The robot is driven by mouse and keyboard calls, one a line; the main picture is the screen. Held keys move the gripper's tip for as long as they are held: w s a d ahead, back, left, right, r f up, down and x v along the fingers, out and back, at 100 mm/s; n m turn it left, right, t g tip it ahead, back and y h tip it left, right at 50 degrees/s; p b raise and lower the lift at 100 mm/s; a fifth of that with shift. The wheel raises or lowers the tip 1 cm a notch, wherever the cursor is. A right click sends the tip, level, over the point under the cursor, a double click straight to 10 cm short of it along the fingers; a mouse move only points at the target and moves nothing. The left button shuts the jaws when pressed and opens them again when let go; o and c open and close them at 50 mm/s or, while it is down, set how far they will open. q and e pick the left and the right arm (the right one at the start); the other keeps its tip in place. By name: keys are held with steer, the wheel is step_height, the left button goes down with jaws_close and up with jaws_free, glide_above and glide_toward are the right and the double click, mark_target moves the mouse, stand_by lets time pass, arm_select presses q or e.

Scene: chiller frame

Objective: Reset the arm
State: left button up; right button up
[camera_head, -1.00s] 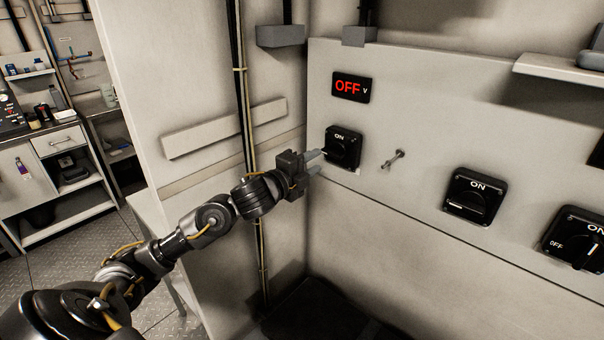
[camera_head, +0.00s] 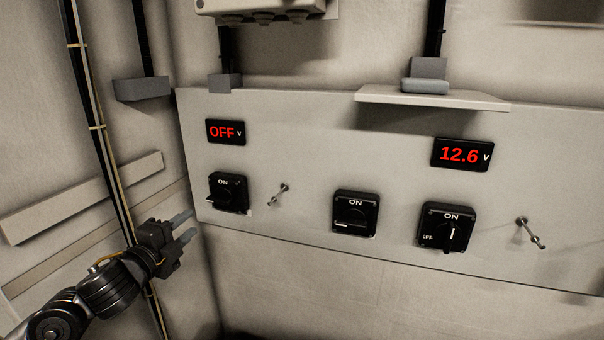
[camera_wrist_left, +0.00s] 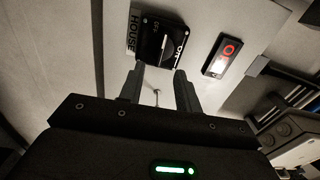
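My left gripper (camera_head: 186,227) is in front of the left end of the panel, below and to the left of the leftmost rotary switch (camera_head: 228,192). Its two grey fingers are apart with nothing between them, and a clear gap lies between them and the switch. In the left wrist view the open fingers (camera_wrist_left: 158,88) point toward a black switch (camera_wrist_left: 160,45) beside a "HOUSE" label. The leftmost switch's handle lies roughly sideways. My right gripper is in neither view.
The panel (camera_head: 310,150) also holds a middle switch (camera_head: 355,213), a right switch (camera_head: 446,228) with its handle upright, and two small metal levers (camera_head: 278,195) (camera_head: 530,233). Displays read "OFF" (camera_head: 226,132) and "12.6" (camera_head: 462,154). A shelf (camera_head: 432,98) juts out above.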

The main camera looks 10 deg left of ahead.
arm_select(q)
steer(key=s+d+f+n+g+y, duration=0.1)
steer(key=s+f+n+g, duration=0.15)
steer(key=f, duration=0.55)
steer(key=s+d+f+n+g+y, duration=0.1)
steer(key=s+d+f+n, duration=0.2)
steer(key=f, duration=0.4)
steer(key=s+d+f+n+g, duration=0.3)
steer(key=s+f+n+g, duration=0.25)
steer(key=s+f, duration=0.6)
steer(key=s+d+f+n+g, duration=0.5)
steer(key=s+f, duration=0.3)
steer(key=s, duration=0.7)
step_height(320, 180, down, 27)
steer(key=s+a+n+g, duration=0.1)
steer(key=s+g, duration=0.1)
steer(key=s+a+f, duration=0.3)
steer(key=s+f, duration=1.2)
steer(key=s, duration=0.1)
steer(key=shift+f+g+y, duration=0.15)
steer(key=shift+g+y, duration=0.15)
steer(key=shift+g, duration=0.1)
steer(key=shift+w, duration=0.15)
